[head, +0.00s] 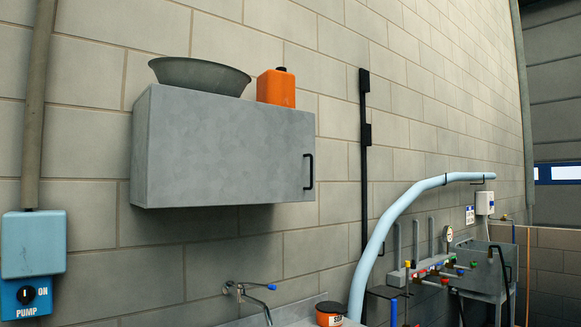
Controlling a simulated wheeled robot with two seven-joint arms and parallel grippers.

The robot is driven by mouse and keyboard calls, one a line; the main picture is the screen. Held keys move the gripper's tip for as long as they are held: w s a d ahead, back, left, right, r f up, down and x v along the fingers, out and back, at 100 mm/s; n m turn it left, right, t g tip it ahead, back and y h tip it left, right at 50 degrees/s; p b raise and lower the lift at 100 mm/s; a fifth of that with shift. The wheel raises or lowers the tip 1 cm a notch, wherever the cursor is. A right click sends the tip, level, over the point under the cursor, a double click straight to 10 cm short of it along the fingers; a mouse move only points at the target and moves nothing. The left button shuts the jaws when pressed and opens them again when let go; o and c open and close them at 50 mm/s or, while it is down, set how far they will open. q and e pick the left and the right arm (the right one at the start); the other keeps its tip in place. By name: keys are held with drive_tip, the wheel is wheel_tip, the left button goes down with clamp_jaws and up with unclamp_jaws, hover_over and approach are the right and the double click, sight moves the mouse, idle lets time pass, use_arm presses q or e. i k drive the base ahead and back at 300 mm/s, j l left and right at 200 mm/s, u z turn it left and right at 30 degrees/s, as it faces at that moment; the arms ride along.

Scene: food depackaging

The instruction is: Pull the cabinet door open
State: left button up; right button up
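The grey wall cabinet (225,150) hangs on the block wall in the left half of the head view. Its front door looks shut, flush with the cabinet body. A black bar handle (309,171) stands upright near the door's right edge. The inside of the cabinet is hidden. Neither of my grippers shows in this view, so their position relative to the handle cannot be seen.
A dark metal bowl (200,76) and an orange canister (276,88) stand on the cabinet. Below are a tap (245,290) and an orange-and-black tub (329,314). A blue pump box (33,245) is at left. A light-blue pipe (378,238) curves at right. Space before the door looks clear.

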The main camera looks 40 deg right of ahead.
sight(205, 149)
drive_tip(key=l+u, duration=0.45)
drive_tip(key=l, duration=0.6)
drive_tip(key=l+u, duration=0.1)
drive_tip(key=l, duration=0.6)
drive_tip(key=k+l+u, duration=0.1)
drive_tip(key=l, duration=0.6)
drive_tip(key=k+l+u, duration=0.1)
drive_tip(key=l, duration=0.55)
drive_tip(key=k+l, duration=0.1)
drive_tip(key=l, duration=0.5)
drive_tip(key=k+l, duration=0.1)
drive_tip(key=l, duration=0.55)
drive_tip(key=k+l, duration=0.1)
drive_tip(key=l, duration=0.5)
drive_tip(key=k+l, duration=0.1)
drive_tip(key=l, duration=0.5)
